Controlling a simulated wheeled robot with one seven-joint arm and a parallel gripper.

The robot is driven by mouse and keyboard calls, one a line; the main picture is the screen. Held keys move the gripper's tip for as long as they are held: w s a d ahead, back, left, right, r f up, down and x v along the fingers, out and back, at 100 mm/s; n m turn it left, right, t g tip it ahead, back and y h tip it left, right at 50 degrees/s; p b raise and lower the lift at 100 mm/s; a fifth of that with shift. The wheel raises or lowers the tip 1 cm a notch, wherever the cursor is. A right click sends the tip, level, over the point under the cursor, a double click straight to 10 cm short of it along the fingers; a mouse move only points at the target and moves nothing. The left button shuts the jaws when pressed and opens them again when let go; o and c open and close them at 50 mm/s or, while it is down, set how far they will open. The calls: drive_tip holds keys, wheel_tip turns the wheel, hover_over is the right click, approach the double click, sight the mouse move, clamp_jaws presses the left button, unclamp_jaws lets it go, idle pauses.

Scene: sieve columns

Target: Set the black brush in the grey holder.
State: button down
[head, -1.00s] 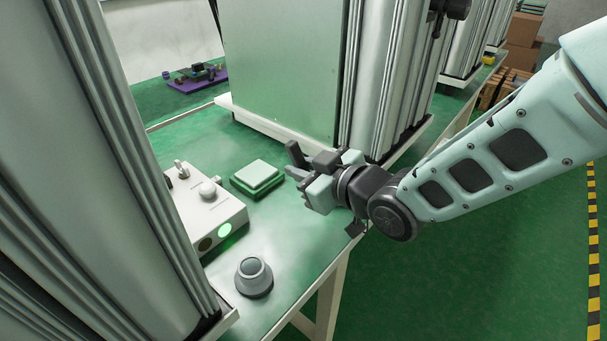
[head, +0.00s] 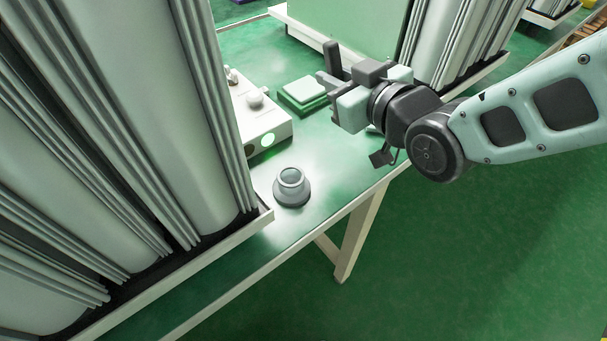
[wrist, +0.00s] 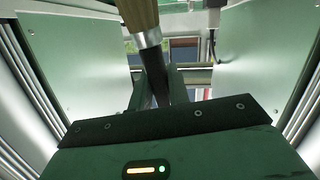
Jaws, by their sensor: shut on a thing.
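The grey holder (head: 291,190), a round flared base with a ring-shaped top opening, stands upright on the green table. My gripper (head: 331,76) is above the table, beyond the holder and a little to its right in the head view, apart from it. In the wrist view, my gripper (wrist: 157,78) is shut on the black brush (wrist: 148,38), which has a tan handle, a metal collar and a dark lower part between the fingers. The brush's far end is cut off at the top edge.
Tall grey sieve columns (head: 150,110) crowd the left. The table is clear around the holder's right side.

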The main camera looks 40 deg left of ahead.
drive_tip(key=s+r+m+y+b, duration=0.1)
drive_tip(key=s+r+y+b, duration=0.1)
drive_tip(key=s+b, duration=0.65)
hover_over(291, 188)
drive_tip(key=w+a, duration=0.1)
drive_tip(key=w, duration=0.1)
drive_tip(key=f, duration=1)
drive_tip(key=shift+s+a+p, duration=0.2)
drive_tip(key=shift+p, duration=0.15)
drive_tip(key=shift+f, duration=0.15)
drive_tip(key=c, duration=1.3)
unclamp_jaws()
drive_tip(key=shift+c, duration=0.2)
